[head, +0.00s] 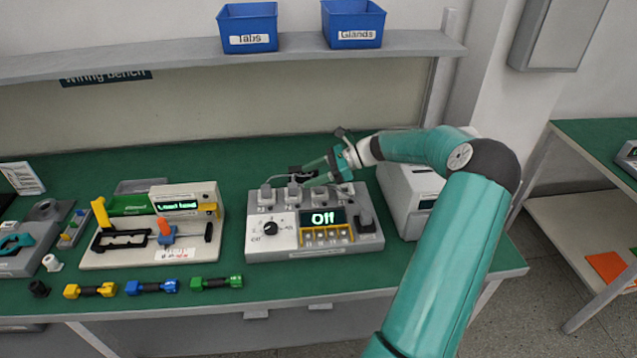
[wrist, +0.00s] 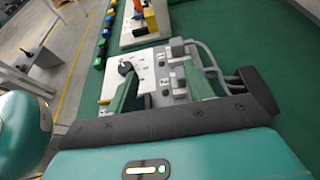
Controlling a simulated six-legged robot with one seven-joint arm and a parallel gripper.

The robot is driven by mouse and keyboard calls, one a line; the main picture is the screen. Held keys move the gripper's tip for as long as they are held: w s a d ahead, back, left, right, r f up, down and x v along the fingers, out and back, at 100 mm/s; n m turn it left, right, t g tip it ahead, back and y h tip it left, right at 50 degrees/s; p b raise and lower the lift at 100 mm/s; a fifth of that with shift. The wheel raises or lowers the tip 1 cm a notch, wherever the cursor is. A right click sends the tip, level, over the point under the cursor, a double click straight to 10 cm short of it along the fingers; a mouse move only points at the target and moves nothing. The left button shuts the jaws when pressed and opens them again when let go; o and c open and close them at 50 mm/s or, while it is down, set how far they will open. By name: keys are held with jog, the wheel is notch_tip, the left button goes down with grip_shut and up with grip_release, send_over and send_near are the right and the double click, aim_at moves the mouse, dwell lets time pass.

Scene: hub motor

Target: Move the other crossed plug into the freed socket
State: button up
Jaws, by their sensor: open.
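The grey test unit (head: 315,245) on the green bench has a lit display reading "Off" and a black dial. Several light plugs stand in a row along its back, among them a left plug (head: 265,195) and one further right (head: 320,195). My gripper (head: 304,178) is open over this row, partly hiding it. In the wrist view, my gripper (wrist: 162,76) has its green fingers apart, with a plug (wrist: 180,88) between them, nearer the right finger. Another plug (wrist: 178,47) lies beyond, with grey cables behind. I cannot tell which sockets are free or whether cables cross.
A fixture (head: 150,228) with a yellow clamp stands left of the unit. A white box (head: 410,195) stands close on its right, near my arm. Colored connectors (head: 152,287) lie along the front edge. A shelf with blue bins (head: 248,27) hangs above.

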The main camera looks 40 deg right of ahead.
jog(key=s+a+r, duration=0.5)
jog(key=s+r, duration=0.1)
jog(key=s, duration=0.3)
jog(key=shift+a, duration=0.35)
